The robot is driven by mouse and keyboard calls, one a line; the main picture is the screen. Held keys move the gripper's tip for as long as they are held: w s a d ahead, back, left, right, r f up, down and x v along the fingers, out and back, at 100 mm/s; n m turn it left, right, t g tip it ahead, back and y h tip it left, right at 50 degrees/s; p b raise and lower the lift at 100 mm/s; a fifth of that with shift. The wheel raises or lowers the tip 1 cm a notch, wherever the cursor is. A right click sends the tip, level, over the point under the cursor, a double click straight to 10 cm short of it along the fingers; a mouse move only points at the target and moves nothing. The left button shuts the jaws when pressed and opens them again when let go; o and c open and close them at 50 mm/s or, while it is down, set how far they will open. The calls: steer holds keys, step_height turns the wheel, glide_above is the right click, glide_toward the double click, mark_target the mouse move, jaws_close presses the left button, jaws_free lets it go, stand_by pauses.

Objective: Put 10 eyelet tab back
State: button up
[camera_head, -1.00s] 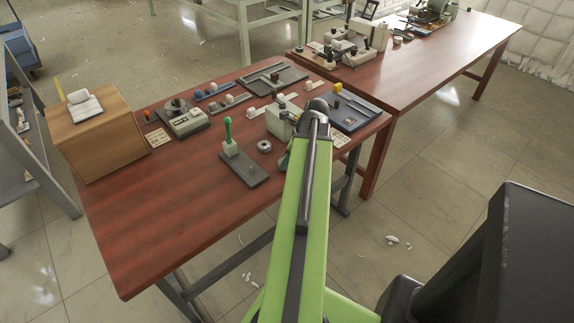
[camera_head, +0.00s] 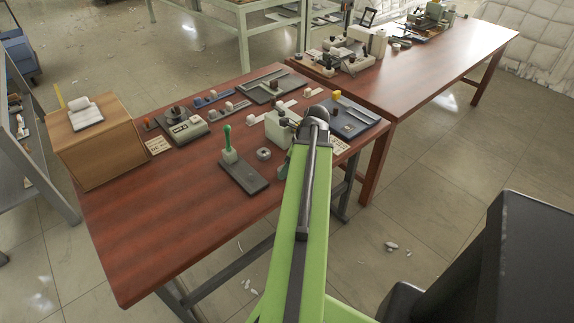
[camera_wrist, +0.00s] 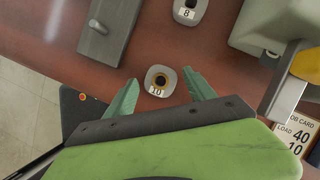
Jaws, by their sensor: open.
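I cannot tell how high the fingers are above the table. A similar tab marked 8 (camera_wrist: 188,12) lies beyond it. In the head view my arm hides most of the gripper and the tab marked 10; a round grey tab (camera_head: 263,153) shows left of the arm.
A dark slab with a peg (camera_wrist: 108,22) lies left of the tabs. A pale machine (camera_head: 277,130) and a job card (camera_wrist: 292,138) reading "LOAD 40 10" stand to the right. A wooden box (camera_head: 105,150) is at the table's left. The table's front left is clear.

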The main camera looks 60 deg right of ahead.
steer(key=p+v, duration=0.9)
steer(key=v, duration=0.2)
steer(key=shift+s+p, duration=0.2)
steer(key=shift+p, duration=0.15)
steer(key=shift+r, duration=0.15)
steer(key=w+a+f+n+g, duration=0.1)
steer(key=w+a+n+g, duration=0.1)
steer(key=w+a+n, duration=1.75)
steer(key=a+n, duration=0.2)
steer(key=a, duration=0.6)
steer(key=w+a+n+g, duration=0.1)
steer(key=w+a+n, duration=0.2)
steer(key=a+n, duration=0.3)
steer(key=w+a+n+g+h, duration=0.1)
steer(key=w+a+n, duration=0.3)
steer(key=a, duration=1.3)
steer(key=shift+f+n, duration=0.4)
steer(key=shift+n, duration=0.35)
